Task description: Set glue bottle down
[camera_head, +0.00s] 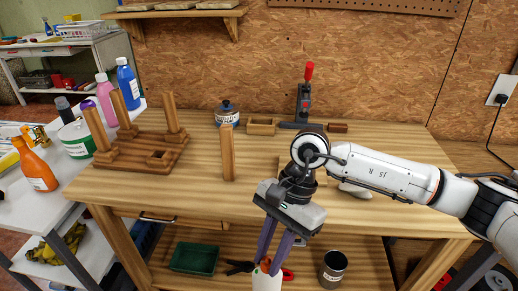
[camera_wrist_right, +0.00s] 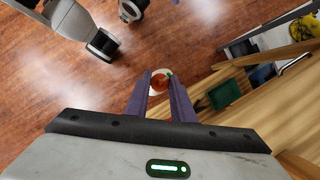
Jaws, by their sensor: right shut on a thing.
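My right gripper (camera_head: 268,256) points down in front of the workbench (camera_head: 360,208) and is shut on the glue bottle (camera_head: 267,282). The bottle is white with an orange-red top, and its lower part is cut off by the bottom edge of the head view. In the right wrist view the bottle (camera_wrist_right: 161,83) shows between the purple fingers of the gripper (camera_wrist_right: 160,90), with wooden floor behind it and the bench edge to its right. My left gripper is not in view.
On the bench stand a pegged wooden rack (camera_head: 140,158), a loose wooden post (camera_head: 228,152), a blue-lidded jar (camera_head: 227,114) and a red-handled clamp (camera_head: 304,100). The lower shelf holds a green tray (camera_head: 195,259) and a dark can (camera_head: 333,269). The bench's front left is clear.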

